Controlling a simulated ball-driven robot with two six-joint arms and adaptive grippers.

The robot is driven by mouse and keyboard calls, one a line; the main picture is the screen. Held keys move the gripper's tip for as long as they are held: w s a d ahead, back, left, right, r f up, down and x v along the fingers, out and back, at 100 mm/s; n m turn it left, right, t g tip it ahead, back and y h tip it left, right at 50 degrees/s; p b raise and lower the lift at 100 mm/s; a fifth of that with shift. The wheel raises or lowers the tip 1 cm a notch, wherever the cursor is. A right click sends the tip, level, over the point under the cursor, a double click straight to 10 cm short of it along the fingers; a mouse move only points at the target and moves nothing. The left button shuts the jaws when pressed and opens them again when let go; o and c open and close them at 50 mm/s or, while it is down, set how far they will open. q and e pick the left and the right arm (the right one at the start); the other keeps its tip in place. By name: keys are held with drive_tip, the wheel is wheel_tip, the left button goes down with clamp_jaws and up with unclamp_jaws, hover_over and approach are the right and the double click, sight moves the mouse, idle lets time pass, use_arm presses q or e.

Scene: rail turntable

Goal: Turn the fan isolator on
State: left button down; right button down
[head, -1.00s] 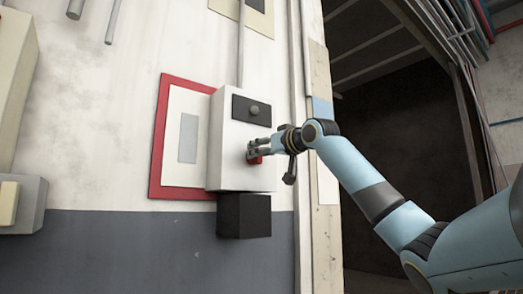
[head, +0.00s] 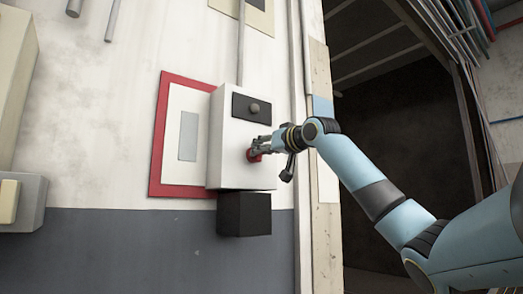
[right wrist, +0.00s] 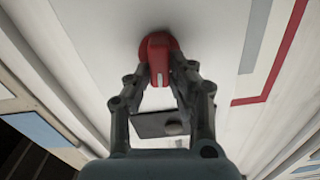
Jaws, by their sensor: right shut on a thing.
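The isolator is a white box (head: 228,125) on the wall with a red rotary handle (head: 252,156) on its front face. My right gripper (head: 260,149) reaches in from the right and is shut on the red handle. In the right wrist view, the handle (right wrist: 159,58) has a round red base and a raised grip with a pale mark, between the two fingertips of my gripper (right wrist: 165,76). The fingers partly hide the handle in the head view. My left gripper is not in view.
A black plate with a grey round knob (head: 254,108) sits above the handle. A black box (head: 243,215) hangs below the isolator. A red-bordered panel (head: 156,150) lies behind it. A grey box (head: 33,205) is at far left; a dark opening (head: 400,130) is right.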

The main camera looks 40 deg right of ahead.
drive_tip(key=shift+d+f+m+b, duration=0.2)
drive_tip(key=shift+m+b, duration=0.35)
drive_tip(key=shift+m, duration=2.2)
drive_tip(key=shift+d+f+m+b, duration=0.2)
drive_tip(key=shift+m+b, duration=0.35)
drive_tip(key=shift+m, duration=2.15)
drive_tip(key=shift+d+f+m+b, duration=0.1)
drive_tip(key=shift+f+m+b, duration=0.3)
drive_tip(key=shift+m, duration=2.35)
drive_tip(key=shift+r, duration=0.15)
drive_tip(key=c, duration=1.2)
unclamp_jaws()
drive_tip(key=shift+s, duration=0.1)
drive_tip(key=shift+s, duration=0.15)
drive_tip(key=s, duration=0.7)
drive_tip(key=shift+a, duration=0.4)
drive_tip(key=shift+s, duration=0.1)
